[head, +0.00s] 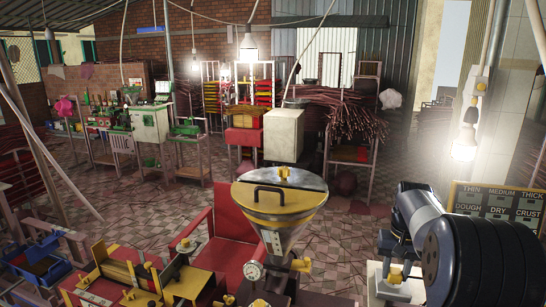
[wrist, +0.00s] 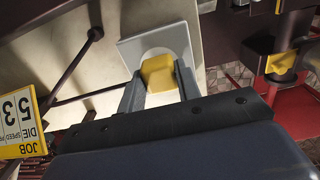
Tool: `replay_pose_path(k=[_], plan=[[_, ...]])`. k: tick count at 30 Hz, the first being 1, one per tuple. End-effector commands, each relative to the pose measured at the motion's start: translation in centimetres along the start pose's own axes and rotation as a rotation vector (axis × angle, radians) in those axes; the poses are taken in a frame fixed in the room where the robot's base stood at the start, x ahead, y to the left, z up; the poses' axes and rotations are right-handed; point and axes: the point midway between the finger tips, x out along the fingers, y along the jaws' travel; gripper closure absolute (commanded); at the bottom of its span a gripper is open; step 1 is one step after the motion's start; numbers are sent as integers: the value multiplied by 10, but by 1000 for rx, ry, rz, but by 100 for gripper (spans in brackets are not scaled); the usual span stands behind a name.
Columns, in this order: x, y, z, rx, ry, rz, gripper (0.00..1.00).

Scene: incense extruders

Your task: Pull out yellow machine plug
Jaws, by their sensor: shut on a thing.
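The yellow plug (wrist: 158,73) sits between the two grey fingers of my gripper (wrist: 159,84) in the wrist view, with a finger against each side. Behind it is a pale square plate (wrist: 135,48) with a lighter round face. The plug overlaps that round face; I cannot tell whether it is seated in it or apart from it. In the head view a small yellow piece (head: 396,276), which looks like the plug, shows at the pale block (head: 375,288) at lower right, below my dark arm. My gripper is shut on the plug.
A yellow-topped hopper (head: 280,200) and a red chair (head: 213,235) stand left of my arm. The wrist view shows an upside-down yellow sign (wrist: 20,125) at left and dark rods beside the plate. Tiled floor lies open behind the hopper.

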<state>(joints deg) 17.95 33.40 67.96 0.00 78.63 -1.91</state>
Motion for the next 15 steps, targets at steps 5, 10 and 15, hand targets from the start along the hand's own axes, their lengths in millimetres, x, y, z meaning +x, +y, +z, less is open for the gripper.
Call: replay_pose_path(k=[5, 10, 15], plan=[[-10, 0, 0, 0, 1, 0, 100], [-17, 0, 0, 0, 0, 0, 100], [-24, 0, 0, 0, 0, 0, 100]])
